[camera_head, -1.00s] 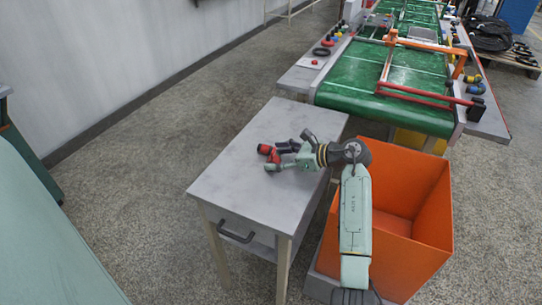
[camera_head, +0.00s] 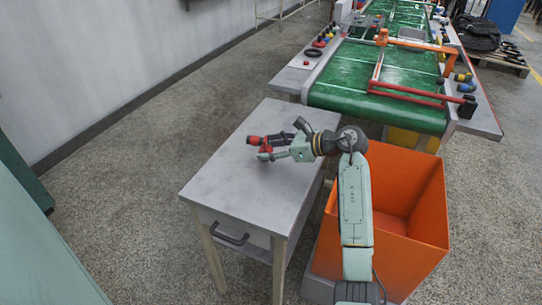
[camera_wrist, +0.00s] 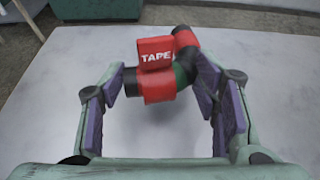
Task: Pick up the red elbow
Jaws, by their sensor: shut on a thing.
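The red elbow (camera_wrist: 158,80) is a bent red and black piece with a "TAPE" label. In the wrist view it lies across the space between the two purple-padded fingers of my gripper (camera_wrist: 165,98), with its black left end at the left finger and its bent part by the right one. My gripper is shut on it. In the head view the red elbow (camera_head: 254,140) shows at my gripper (camera_head: 268,149), over the grey table (camera_head: 225,190). I cannot tell exactly how high it is above the tabletop.
The tabletop is otherwise clear. An orange bin (camera_head: 425,215) stands right of the table, beside my arm. Behind is a green conveyor (camera_head: 370,85) with a red and orange frame (camera_head: 410,95) and small parts along its edges.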

